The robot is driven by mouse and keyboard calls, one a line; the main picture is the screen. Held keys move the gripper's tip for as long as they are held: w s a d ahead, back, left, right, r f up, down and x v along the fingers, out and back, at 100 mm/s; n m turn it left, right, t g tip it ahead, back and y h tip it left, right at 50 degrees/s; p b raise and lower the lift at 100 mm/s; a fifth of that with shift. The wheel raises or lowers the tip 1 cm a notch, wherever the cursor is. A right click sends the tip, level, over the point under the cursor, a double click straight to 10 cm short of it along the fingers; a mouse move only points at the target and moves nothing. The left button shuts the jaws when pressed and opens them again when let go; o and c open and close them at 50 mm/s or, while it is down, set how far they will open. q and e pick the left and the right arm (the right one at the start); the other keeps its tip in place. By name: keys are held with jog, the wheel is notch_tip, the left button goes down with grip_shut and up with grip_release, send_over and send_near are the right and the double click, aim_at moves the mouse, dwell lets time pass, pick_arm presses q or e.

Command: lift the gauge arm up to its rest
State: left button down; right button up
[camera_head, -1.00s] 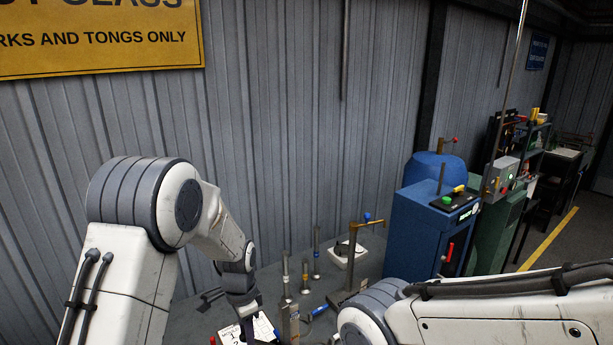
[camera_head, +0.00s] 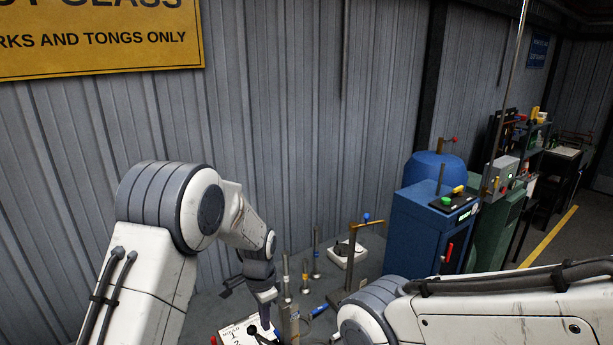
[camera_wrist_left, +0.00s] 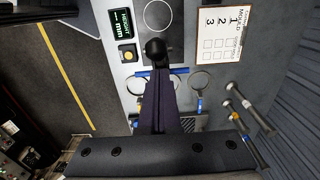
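My left gripper (camera_head: 266,312) points down over the bench, and its dark fingers also show in the left wrist view (camera_wrist_left: 162,100). The fingers lie close together and look shut. A black ball-ended part (camera_wrist_left: 155,48), which may be the knob of the gauge arm, shows right at the fingertips. I cannot tell whether the fingers grip it or only touch it. A height display (camera_wrist_left: 121,22) with a yellow button (camera_wrist_left: 128,54) sits to its left. The rest of the gauge arm is hidden or unclear. My right gripper is out of view.
A white mould card (camera_wrist_left: 223,33) lies to the right. A blue-handled tool (camera_wrist_left: 179,71), rings (camera_wrist_left: 198,82) and upright rods (camera_wrist_left: 250,115) are near the fingers. A post with a brass arm and blue knob (camera_head: 366,217) stands behind, with a blue cabinet (camera_head: 415,235) to the right.

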aim_at(280, 312)
pick_arm(q)
jog(key=shift+w+d, duration=0.5)
jog(key=shift+d, duration=0.25)
jog(key=shift+w+d, duration=0.45)
jog(key=shift+d, duration=0.25)
jog(key=shift+c, duration=1.3)
grip_release()
jog(key=shift+w+d, duration=0.1)
jog(key=shift+w, duration=0.05)
jog(key=shift+o, duration=1.3)
jog(key=shift+d, duration=0.2)
jog(key=shift+a, duration=0.2)
notch_tip(280, 312, up, 7)
